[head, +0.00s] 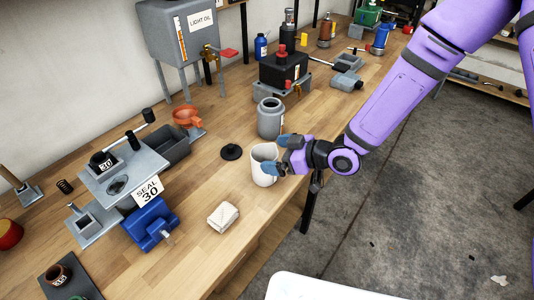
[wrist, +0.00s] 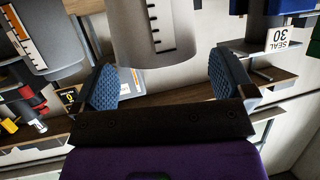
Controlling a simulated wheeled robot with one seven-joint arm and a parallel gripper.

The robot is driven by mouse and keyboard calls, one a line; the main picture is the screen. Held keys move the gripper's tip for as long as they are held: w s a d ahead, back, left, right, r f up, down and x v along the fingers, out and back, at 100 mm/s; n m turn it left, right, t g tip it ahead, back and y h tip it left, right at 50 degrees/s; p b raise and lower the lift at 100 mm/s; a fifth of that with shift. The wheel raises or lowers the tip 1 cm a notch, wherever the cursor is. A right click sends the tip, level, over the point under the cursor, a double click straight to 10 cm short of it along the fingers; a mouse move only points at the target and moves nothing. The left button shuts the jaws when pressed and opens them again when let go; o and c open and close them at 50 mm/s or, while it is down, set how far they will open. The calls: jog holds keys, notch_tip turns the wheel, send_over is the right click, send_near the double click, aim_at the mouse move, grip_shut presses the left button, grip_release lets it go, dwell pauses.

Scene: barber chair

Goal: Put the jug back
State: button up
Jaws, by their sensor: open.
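The white jug (head: 263,165) stands upright on the wooden bench near its front edge. In the wrist view the jug (wrist: 152,30) shows black measuring marks on its side. My gripper (head: 279,155) is at the jug's right side in the head view, with its blue fingers apart. In the wrist view the open gripper (wrist: 166,80) faces the jug, with one finger toward each side; a gap shows between each finger and the jug. The part of the jug nearest my gripper is partly hidden in the head view.
A grey open-necked can (head: 270,120) stands just behind the jug. A black round lid (head: 231,152) lies to its left, and a folded white cloth (head: 223,216) lies in front. A blue vise (head: 151,224) and a SEAL 30 stand (head: 118,180) are farther left.

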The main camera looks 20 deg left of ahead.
jog(key=v, duration=0.8)
jog(key=shift+s+d, duration=0.1)
jog(key=w+d+r+m+t+h, duration=0.2)
jog(key=d+r+h, duration=0.15)
jog(key=d, duration=0.25)
jog(key=w+d+r+m+t+h, duration=0.1)
jog(key=w+d+r+t+h, duration=0.15)
jog(key=d+r, duration=0.3)
jog(key=w+d+r+m+t+h, duration=0.1)
jog(key=w+d+r+m+h, duration=0.15)
jog(key=d, duration=0.35)
jog(key=s+d+r+m+h, duration=0.4)
jog(key=s+d+r+h, duration=0.1)
jog(key=d+r, duration=0.4)
jog(key=s+d+r+m+g, duration=0.1)
jog(key=s+d+r+m, duration=0.2)
jog(key=s, duration=0.6)
jog(key=s+d+r+m+g, duration=0.1)
jog(key=s+d+r+m, duration=0.2)
jog(key=s, duration=0.6)
notch_tip(320, 180, up, 2)
jog(key=shift+s+d+r, duration=0.1)
jog(key=shift+s+d, duration=0.3)
jog(key=shift+d, duration=0.1)
